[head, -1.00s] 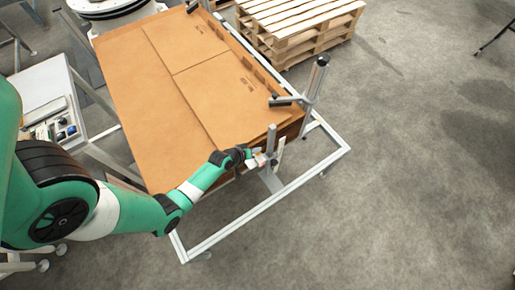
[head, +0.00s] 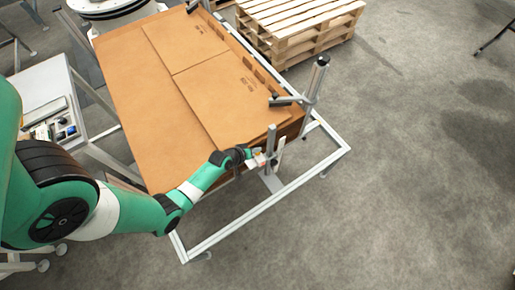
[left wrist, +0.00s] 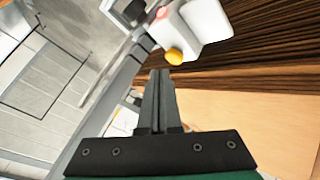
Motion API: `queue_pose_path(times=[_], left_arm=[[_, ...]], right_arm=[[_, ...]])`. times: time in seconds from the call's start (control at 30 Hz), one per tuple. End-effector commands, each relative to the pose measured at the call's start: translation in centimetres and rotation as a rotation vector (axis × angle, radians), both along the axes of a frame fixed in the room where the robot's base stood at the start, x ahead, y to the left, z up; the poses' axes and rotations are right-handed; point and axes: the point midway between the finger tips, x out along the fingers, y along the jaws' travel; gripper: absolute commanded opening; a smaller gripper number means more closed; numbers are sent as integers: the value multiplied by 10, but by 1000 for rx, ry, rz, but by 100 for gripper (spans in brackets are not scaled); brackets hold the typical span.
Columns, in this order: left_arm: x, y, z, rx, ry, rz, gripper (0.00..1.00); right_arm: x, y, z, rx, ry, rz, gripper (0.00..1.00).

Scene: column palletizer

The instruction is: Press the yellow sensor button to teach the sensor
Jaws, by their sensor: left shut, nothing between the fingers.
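The yellow sensor button (left wrist: 174,57) sticks out of a white sensor housing (left wrist: 205,22) at the top middle of the left wrist view. A red-lit spot shows on the housing beside it. My left gripper (left wrist: 159,73) is shut and empty, its fingertips just short of the button, with a small gap in the picture; I cannot tell whether they touch. In the head view my left gripper (head: 254,159) is small, beside the upright post (head: 271,141) at the near corner of the cardboard stack. My right gripper is not in view.
The stack of flat cardboard (head: 180,75) lies in a metal frame (head: 225,228). A second post with a dark-tipped arm (head: 314,82) stands at the right corner. Wooden pallets (head: 290,25) stand behind. A side table (head: 45,90) is at left. The floor at right is clear.

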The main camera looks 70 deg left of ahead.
Motion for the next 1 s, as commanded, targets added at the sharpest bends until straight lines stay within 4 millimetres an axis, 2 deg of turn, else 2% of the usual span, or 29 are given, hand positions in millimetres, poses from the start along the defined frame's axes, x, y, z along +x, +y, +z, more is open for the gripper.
queue_pose_path(times=[0.4, 1.0], left_arm=[[0, 0, -9, 0, 0, 0, 0], [0, 0, -12, 0, 0, 0, 0]], right_arm=[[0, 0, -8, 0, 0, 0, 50], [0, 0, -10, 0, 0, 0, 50]])
